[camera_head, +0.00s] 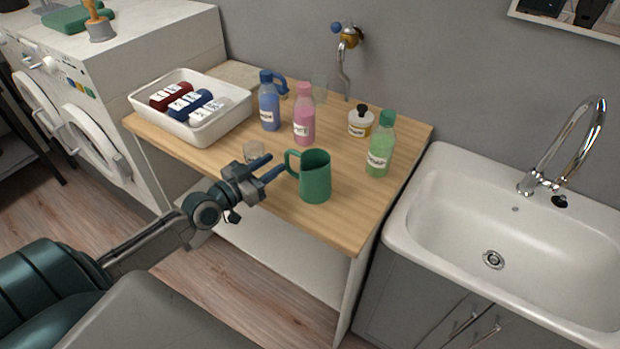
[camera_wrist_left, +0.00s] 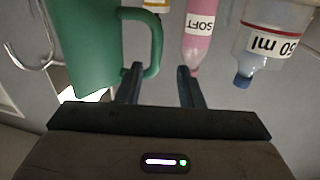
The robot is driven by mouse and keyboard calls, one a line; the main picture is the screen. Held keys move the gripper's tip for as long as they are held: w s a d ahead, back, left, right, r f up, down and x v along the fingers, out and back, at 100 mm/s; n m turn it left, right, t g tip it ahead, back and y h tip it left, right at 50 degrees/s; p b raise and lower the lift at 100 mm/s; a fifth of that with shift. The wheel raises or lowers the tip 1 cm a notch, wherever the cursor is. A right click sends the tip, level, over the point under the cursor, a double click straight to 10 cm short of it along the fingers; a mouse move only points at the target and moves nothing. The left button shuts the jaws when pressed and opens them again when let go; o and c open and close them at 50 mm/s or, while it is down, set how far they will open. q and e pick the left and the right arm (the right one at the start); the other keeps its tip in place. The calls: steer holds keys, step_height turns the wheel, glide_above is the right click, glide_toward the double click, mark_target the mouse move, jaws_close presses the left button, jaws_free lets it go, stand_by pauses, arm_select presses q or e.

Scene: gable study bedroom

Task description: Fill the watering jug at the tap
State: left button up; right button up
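The green jug (camera_head: 316,178) stands upright near the front edge of the wooden worktop, with its handle (camera_head: 290,162) towards my left gripper (camera_head: 276,166). The gripper is open and empty, its fingertips just short of the handle. In the left wrist view the jug (camera_wrist_left: 95,45) is at upper left, and its handle (camera_wrist_left: 154,45) shows beyond the gap between the fingers (camera_wrist_left: 160,82), nearer the left one. A chrome tap (camera_head: 590,120) curves over the white sink (camera_head: 430,205) at the right. My right gripper is not in view.
Blue (camera_head: 269,105), pink (camera_head: 304,118) and green (camera_head: 380,150) bottles and a small white bottle (camera_head: 361,122) stand behind the jug. A white tray (camera_head: 190,128) holds several small bottles. A brass wall tap (camera_head: 350,38) is above the worktop.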

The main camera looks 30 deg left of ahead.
mark_target(285, 157)
arm_select(q)
steer(key=shift+d+x, duration=0.1)
steer(key=shift+x, duration=1.25)
steer(key=shift+d+x, duration=0.15)
steer(key=shift+x, duration=1.25)
steer(key=shift+s+r, duration=0.15)
steer(key=shift+r, duration=0.1)
jaws_close()
